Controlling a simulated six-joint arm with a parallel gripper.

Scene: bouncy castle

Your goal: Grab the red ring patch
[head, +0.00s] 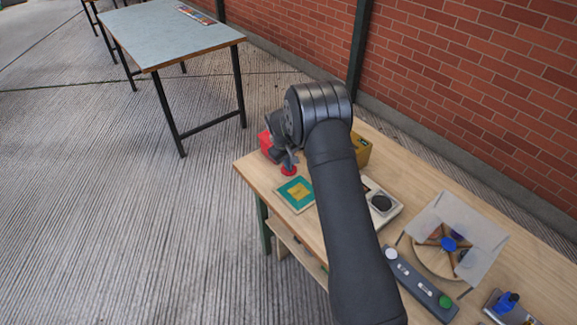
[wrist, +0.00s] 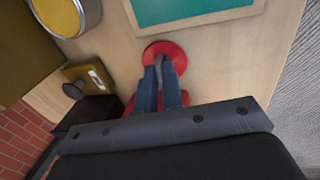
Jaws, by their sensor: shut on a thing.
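The red ring patch (head: 288,170) is a small red disc near the left end of the wooden table, just beside the teal and yellow square board. In the wrist view the red ring patch (wrist: 177,52) lies under my fingertips, with pale table surface around it. My gripper (head: 289,160) points down at the patch. In the wrist view my gripper's fingers (wrist: 162,66) are close together and shut on the patch near its middle. I cannot tell whether the patch is lifted off the table.
The teal board (head: 297,193) lies right beside the patch. A red box (head: 266,145) and a yellow box (head: 361,150) stand behind. A scale-like device (head: 382,203), a grey panel with buttons (head: 420,288) and a clear-shielded wheel (head: 437,250) are to the right.

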